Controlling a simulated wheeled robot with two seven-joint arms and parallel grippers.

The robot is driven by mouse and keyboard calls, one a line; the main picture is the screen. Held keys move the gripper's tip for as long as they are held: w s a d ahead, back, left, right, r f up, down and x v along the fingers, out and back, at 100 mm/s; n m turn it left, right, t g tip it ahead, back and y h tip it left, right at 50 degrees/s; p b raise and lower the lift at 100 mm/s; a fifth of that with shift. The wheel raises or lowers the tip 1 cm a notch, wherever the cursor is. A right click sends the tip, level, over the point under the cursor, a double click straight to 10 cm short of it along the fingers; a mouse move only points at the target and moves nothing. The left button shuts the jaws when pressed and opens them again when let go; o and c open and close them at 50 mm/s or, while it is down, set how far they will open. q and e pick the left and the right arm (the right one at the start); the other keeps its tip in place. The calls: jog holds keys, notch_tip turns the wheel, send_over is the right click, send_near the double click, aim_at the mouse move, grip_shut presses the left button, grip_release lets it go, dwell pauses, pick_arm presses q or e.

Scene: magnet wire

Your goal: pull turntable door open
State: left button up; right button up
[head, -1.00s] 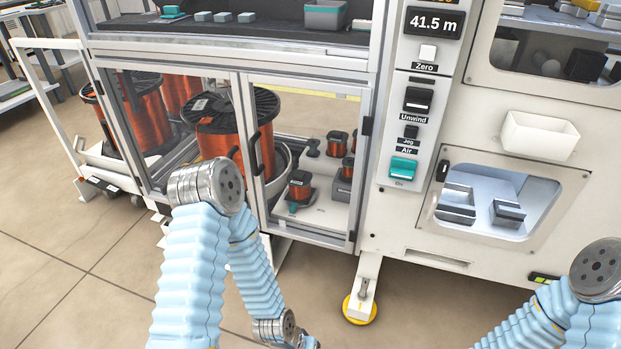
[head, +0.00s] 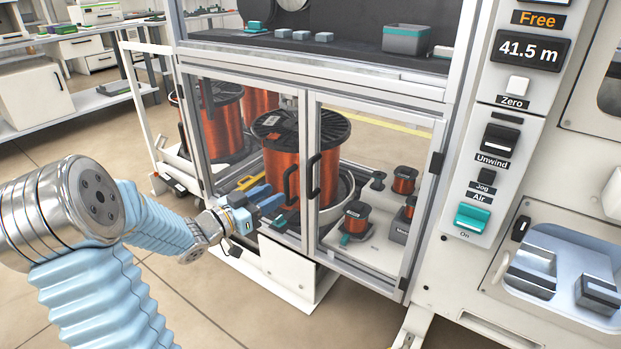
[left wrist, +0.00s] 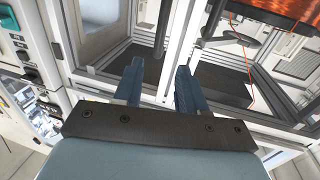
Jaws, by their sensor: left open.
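The cabinet's lower front has two framed clear doors that meet at a middle post. The left door (head: 245,100) has a black bar handle (head: 291,184), and the right door (head: 375,122) has another (head: 314,176). A large copper wire spool (head: 281,155) stands behind them on a round turntable (head: 338,195). My left gripper (head: 273,194) is open, with blue fingers just left of the left handle, apart from it as far as I can see. In the left wrist view its fingers (left wrist: 158,80) are spread and empty, facing the cabinet frame; no handle is clear there.
A control panel with an Unwind switch (head: 500,142) and a teal Air switch (head: 472,217) stands at the right. A white rail frame (head: 133,100) stands at the left. Small spools (head: 357,217) sit behind the right door. Open floor (head: 190,300) lies in front.

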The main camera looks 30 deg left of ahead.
aim_at(307, 177)
pick_arm(q)
jog(key=x, duration=1.3)
jog(key=shift+w+f, duration=0.1)
jog(key=shift+w, duration=0.05)
jog(key=shift+c, duration=0.5)
grip_shut()
